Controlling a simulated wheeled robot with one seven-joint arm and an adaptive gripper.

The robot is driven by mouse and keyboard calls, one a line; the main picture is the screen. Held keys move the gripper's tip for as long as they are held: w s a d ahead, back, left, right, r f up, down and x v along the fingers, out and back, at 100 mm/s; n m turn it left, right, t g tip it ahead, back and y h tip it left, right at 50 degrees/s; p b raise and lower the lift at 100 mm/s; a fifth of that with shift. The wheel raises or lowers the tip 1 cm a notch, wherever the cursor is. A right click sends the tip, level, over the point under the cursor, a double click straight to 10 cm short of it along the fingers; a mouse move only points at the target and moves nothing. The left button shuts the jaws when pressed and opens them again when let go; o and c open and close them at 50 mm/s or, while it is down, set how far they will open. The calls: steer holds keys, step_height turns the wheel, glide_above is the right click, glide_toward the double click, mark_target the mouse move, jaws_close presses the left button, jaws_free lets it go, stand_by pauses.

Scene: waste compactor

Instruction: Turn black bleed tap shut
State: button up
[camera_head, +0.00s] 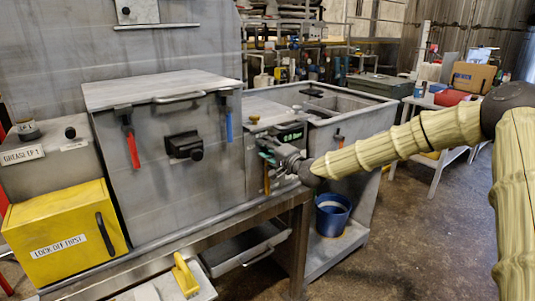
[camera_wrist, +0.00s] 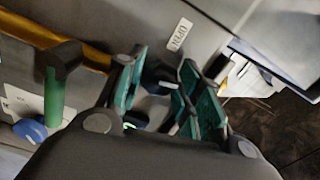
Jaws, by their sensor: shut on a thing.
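My gripper (camera_head: 268,153) is in front of the grey unit in the head view, right of the large grey cabinet. In the wrist view its teal-padded fingers (camera_wrist: 163,75) stand either side of a small dark part, which looks like the black bleed tap (camera_wrist: 158,76), and are shut on it. A white label reading OPEN (camera_wrist: 180,34) is on the grey panel just beyond the fingertips. In the head view I cannot make out the tap behind my gripper.
A green lever (camera_wrist: 54,97) on a yellow pipe (camera_wrist: 30,32) and a blue knob (camera_wrist: 30,129) lie left of the fingers. Red (camera_head: 130,142) and blue (camera_head: 228,122) handles hang on the cabinet. A blue bucket (camera_head: 333,213) stands below.

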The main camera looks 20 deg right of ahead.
steer(key=shift+f+m+b, duration=0.1)
steer(key=shift+m+b, duration=0.6)
steer(key=shift+m, duration=0.4)
steer(key=o, duration=1)
steer(key=v, duration=1.2)
